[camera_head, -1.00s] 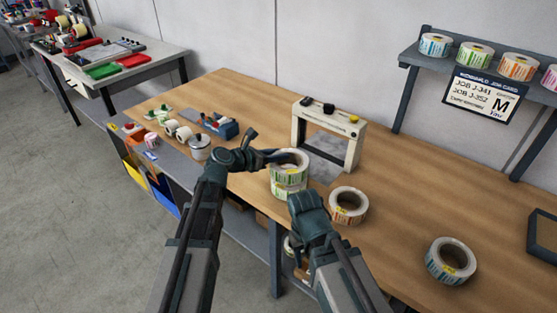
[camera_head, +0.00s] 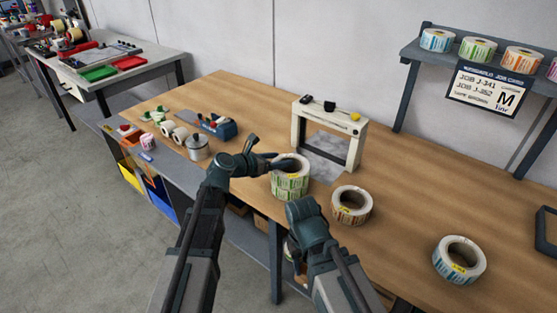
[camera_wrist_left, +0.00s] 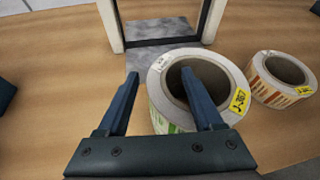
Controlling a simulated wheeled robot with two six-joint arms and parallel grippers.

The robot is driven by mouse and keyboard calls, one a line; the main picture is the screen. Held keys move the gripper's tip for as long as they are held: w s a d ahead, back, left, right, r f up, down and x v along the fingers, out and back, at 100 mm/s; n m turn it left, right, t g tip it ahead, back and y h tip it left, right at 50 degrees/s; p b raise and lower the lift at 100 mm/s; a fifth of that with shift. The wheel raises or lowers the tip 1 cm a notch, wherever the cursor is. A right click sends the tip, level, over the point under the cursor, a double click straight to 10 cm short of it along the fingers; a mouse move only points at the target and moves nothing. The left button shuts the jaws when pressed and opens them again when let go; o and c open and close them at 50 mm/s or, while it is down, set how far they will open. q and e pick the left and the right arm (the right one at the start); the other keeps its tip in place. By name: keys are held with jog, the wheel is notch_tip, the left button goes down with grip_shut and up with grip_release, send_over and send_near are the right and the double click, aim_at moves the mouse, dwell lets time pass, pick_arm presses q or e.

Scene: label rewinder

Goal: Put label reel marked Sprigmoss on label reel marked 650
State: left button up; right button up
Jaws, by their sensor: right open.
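Two label reels with green labels stand stacked near the table's front edge: an upper reel (camera_head: 291,180) and a lower reel (camera_head: 290,195) under it. My left gripper (camera_head: 280,163) is at the stack. In the left wrist view its fingers (camera_wrist_left: 162,100) are spread, one over the reel's hole and the other outside its wall, with a gap. My right gripper (camera_head: 308,218) is just in front of the stack, empty as far as I see; its fingertips are hidden.
An orange-label reel (camera_head: 351,205) lies right of the stack, a blue-label reel (camera_head: 459,260) farther right. A cream frame (camera_head: 332,135) stands behind. A shelf (camera_head: 405,53) with several reels is back right. Small items and a metal pot (camera_head: 197,148) are left. Table between reels is clear.

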pick_arm(q)
jog(key=shift+r, duration=0.15)
jog(key=shift+s+a+r+p, duration=0.15)
jog(key=shift+s+a+p, duration=0.05)
jog(key=shift+s+p, duration=0.1)
jog(key=p+v, duration=0.4)
jog(key=v, duration=0.7)
jog(key=s+d+f+m+g+y, duration=0.3)
jog(key=s+d+f+m+g, duration=0.5)
jog(key=s+m, duration=0.5)
jog(key=s+a+f+m+g+y, duration=0.1)
jog(key=s+m+y, duration=0.3)
jog(key=m, duration=0.5)
jog(key=s+a+f+m+g+y, duration=0.1)
jog(key=s+a+f+m+y, duration=0.2)
jog(key=m, duration=0.6)
jog(key=shift+s+f+m+y, duration=0.4)
jog(key=shift+s+f+y, duration=0.15)
jog(key=shift+f, duration=0.15)
